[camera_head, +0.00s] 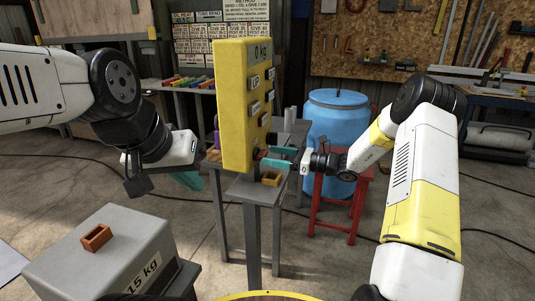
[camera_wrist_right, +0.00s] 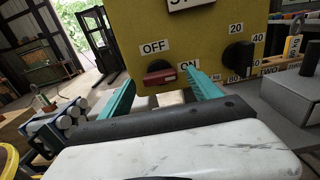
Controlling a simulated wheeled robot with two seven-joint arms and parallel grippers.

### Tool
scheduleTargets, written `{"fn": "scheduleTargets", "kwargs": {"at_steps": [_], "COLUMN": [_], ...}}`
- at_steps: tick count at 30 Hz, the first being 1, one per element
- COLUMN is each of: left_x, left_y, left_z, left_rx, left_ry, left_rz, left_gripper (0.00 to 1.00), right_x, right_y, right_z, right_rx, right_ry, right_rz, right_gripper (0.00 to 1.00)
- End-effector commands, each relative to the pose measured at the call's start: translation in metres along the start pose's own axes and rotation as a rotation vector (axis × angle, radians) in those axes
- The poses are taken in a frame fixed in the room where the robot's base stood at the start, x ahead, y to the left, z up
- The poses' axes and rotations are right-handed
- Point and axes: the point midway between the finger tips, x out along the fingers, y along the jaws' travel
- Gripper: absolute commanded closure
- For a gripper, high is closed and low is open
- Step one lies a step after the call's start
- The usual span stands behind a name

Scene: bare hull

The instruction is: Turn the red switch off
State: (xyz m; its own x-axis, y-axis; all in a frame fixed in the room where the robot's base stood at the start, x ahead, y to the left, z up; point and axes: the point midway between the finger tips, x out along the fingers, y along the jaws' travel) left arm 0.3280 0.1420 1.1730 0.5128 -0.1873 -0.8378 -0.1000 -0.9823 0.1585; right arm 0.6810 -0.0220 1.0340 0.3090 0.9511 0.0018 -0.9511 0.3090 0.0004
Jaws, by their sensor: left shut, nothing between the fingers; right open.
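A yellow panel (camera_head: 236,110) stands upright on a grey post in the head view; its front is seen edge-on. In the right wrist view, the panel (camera_wrist_right: 210,50) carries the red switch (camera_wrist_right: 161,77), a red bar on a dark round base. The bar lies nearly level, its right end by the "ON" label; "OFF" is above it. My right gripper (camera_head: 276,157) is open at the panel's lower front. Its teal fingertips in the wrist view (camera_wrist_right: 161,78) are either side of the switch; contact cannot be told. My left gripper (camera_head: 188,181) is shut and empty, left of the panel.
A black dial (camera_wrist_right: 239,56) with numbers is right of the switch. A grey 15 kg box (camera_head: 105,250) with an orange block stands front left. A blue barrel (camera_head: 336,130) and red stool (camera_head: 340,210) are behind my right arm.

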Motion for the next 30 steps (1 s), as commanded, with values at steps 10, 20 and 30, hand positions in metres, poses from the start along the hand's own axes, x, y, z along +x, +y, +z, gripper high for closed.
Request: {"fn": "scheduleTargets", "kwargs": {"at_steps": [10,20,30], "left_x": [0.000,0.000,0.000], "left_y": [0.000,0.000,0.000], "left_z": [0.000,0.000,0.000], "left_rx": [0.000,0.000,0.000], "left_ry": [0.000,0.000,0.000], "left_rz": [0.000,0.000,0.000], "left_gripper": [1.00,1.00,1.00], "right_x": [0.026,0.025,0.025], "right_y": [0.000,0.000,0.000], "right_z": [-0.001,-0.001,-0.001], "right_rx": [0.000,0.000,-0.008], "right_ry": [0.002,0.002,0.002], "right_rz": [0.000,0.000,0.000], "right_gripper": [0.27,0.57,0.90]}}
